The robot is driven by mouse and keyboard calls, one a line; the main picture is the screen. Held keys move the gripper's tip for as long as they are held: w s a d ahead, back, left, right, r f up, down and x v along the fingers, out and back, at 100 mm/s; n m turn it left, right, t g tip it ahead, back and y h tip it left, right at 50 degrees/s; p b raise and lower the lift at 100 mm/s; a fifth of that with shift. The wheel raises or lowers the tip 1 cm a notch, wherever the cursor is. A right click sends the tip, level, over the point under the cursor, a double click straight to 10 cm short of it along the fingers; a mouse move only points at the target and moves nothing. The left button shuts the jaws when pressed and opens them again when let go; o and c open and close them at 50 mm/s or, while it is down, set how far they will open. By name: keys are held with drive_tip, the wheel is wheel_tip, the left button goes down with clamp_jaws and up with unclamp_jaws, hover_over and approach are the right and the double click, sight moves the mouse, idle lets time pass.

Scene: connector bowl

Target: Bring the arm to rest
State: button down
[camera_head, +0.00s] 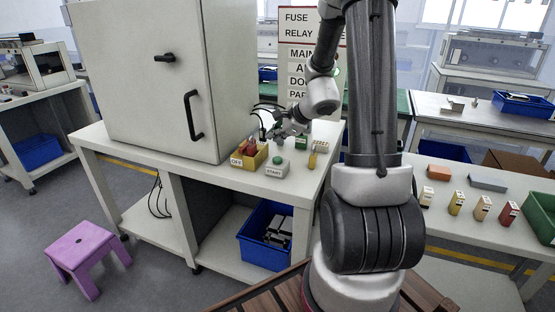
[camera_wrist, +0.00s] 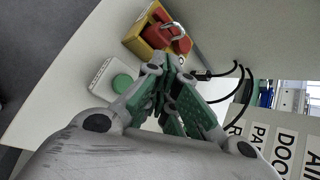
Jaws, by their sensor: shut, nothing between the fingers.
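My arm reaches up and over to the left in the head view. My gripper (camera_head: 277,130) hangs above the white table, close to the control boxes. It also shows in the wrist view (camera_wrist: 168,62), its green-padded fingers together with nothing held. A yellow box with a red part (camera_head: 252,156) and a metal shackle through it (camera_wrist: 172,30) sits just beyond the fingertips. A white START box with a green button (camera_head: 277,167) stands beside it. I cannot tell whether the fingertips touch the yellow box.
A tall grey cabinet (camera_head: 150,80) stands left of the boxes. A yellow-topped item (camera_head: 312,160) stands near the table's right edge. A side table at right (camera_head: 455,207) holds several small blocks. A purple stool (camera_head: 85,250) and a blue bin (camera_head: 262,252) are lower.

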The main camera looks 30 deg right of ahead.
idle(0.6)
drive_tip(key=shift+a, duration=0.1)
drive_tip(key=s+a+r+n+g+y, duration=0.1)
drive_tip(key=s+a+r+n+g, duration=0.15)
drive_tip(key=s+n, duration=0.5)
drive_tip(key=s+a+r+n+g+y, duration=0.1)
drive_tip(key=s+a+n+g, duration=0.3)
drive_tip(key=s, duration=0.6)
drive_tip(key=s+r+n+t+h, duration=0.2)
drive_tip(key=s+r+n+h, duration=0.3)
drive_tip(key=s+r+n, duration=0.6)
drive_tip(key=shift+s+d+r, duration=0.25)
drive_tip(key=shift+s+r, duration=0.6)
drive_tip(key=shift+s, duration=0.15)
drive_tip(key=c, duration=2.2)
unclamp_jaws()
drive_tip(key=shift+n, duration=0.25)
